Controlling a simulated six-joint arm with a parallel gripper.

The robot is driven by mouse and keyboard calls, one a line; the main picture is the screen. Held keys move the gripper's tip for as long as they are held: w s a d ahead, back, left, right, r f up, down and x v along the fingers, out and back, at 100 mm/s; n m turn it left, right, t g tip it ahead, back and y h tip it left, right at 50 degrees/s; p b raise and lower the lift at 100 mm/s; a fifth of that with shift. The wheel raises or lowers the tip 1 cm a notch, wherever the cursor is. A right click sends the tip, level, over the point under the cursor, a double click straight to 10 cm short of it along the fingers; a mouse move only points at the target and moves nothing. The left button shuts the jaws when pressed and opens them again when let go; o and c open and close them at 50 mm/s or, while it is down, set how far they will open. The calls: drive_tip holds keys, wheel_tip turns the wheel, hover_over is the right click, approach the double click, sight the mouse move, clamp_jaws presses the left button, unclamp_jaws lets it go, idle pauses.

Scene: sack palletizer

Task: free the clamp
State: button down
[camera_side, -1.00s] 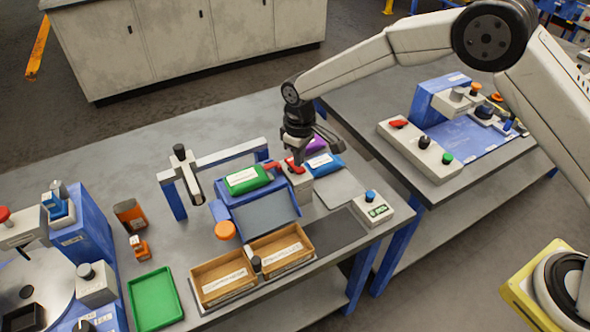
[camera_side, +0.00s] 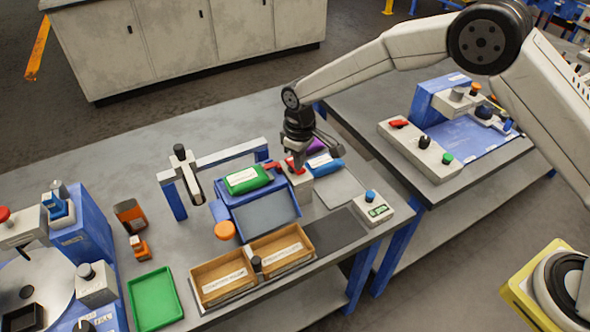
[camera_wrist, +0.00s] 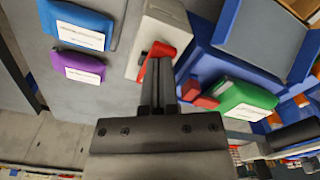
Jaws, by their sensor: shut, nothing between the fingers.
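A red lever (camera_wrist: 160,50) sits on a pale block (camera_wrist: 150,25) beside the blue tilted tray. The lever (camera_side: 289,166) and block (camera_side: 303,183) also show in the side view, partly behind my gripper. My gripper (camera_side: 299,170) points down over the block, shut and empty. In the wrist view its closed fingers (camera_wrist: 158,72) overlap the lever's near end; I cannot tell whether they touch it. A red part (camera_wrist: 203,97) lies against the end of the green sack (camera_wrist: 243,101). The green sack (camera_side: 246,180) lies at the top of the blue tray (camera_side: 236,216).
A blue sack (camera_side: 326,166) and a purple sack (camera_side: 317,146) lie right of the block. Two wooden bins (camera_side: 222,276) stand in front of the tray. A grey overhead bar (camera_side: 230,154) stands to the left. A small control box (camera_side: 372,208) is at the right edge.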

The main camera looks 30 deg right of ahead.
drive_tip(key=shift+f, duration=0.45)
idle(0.3)
drive_tip(key=shift+r, duration=3.55)
drive_tip(key=shift+s+d+r, duration=0.25)
drive_tip(key=shift+d, duration=0.3)
drive_tip(key=s+d+r+m+t, duration=0.1)
drive_tip(key=s+d+m, duration=0.2)
drive_tip(key=s+d, duration=0.5)
drive_tip(key=s+d+r+m+t, duration=0.1)
drive_tip(key=s+d+m, duration=0.2)
drive_tip(key=s+d, duration=0.6)
drive_tip(key=s, duration=0.6)
drive_tip(key=shift+s+d+t, duration=0.2)
drive_tip(key=shift+t, duration=0.1)
